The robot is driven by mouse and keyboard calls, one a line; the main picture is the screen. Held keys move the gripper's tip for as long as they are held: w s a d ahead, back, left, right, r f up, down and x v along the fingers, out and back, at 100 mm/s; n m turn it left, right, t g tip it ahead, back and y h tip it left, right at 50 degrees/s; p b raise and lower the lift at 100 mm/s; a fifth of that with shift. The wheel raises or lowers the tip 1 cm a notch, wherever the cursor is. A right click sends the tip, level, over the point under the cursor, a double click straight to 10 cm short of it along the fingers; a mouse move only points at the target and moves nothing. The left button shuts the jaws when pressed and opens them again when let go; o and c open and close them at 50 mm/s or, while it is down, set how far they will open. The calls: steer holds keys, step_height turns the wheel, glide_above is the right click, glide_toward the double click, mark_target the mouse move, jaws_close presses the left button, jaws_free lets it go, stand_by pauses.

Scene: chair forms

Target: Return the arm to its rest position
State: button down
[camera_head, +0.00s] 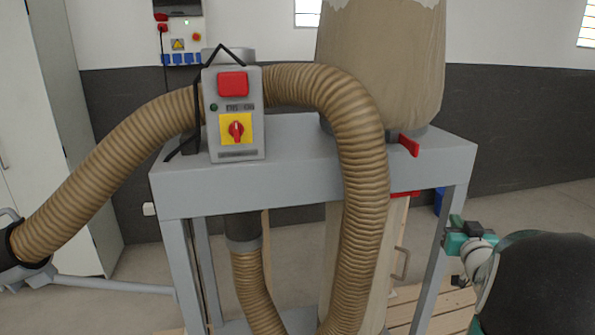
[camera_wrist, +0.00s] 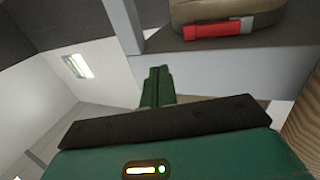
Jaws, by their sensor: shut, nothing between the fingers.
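My gripper (camera_head: 460,238) shows at the right of the head view, in front of the right legs of a grey machine frame, with my dark arm link beside it. In the wrist view its green fingers (camera_wrist: 157,88) are pressed together, with nothing between them. No held object shows. Most of the rest of my arm is outside the head view.
A grey machine frame (camera_head: 300,185) carries a control box (camera_head: 234,112) with a red button and yellow switch. A tan ribbed hose (camera_head: 358,180) loops in front. A beige bag (camera_head: 380,60) with a red lever (camera_head: 409,145) stands behind. A white cabinet (camera_head: 65,130) is at left.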

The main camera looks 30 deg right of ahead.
steer(key=w+a+r+n+g+y, duration=0.1)
steer(key=w+a+g+y, duration=0.15)
steer(key=a, duration=0.95)
steer(key=w+a+n+g+y, duration=0.1)
steer(key=w+a+g, duration=0.15)
steer(key=a, duration=1.05)
steer(key=s+a+f+n+g+y, duration=0.2)
steer(key=s+a, duration=0.4)
steer(key=a, duration=0.5)
steer(key=s+a+f+n+g+y, duration=0.2)
steer(key=s+a+y, duration=0.2)
steer(key=s+a, duration=0.3)
steer(key=a, duration=0.5)
steer(key=shift+s+a+f+n, duration=0.2)
steer(key=shift+s+f+n, duration=0.1)
steer(key=shift+f, duration=0.1)
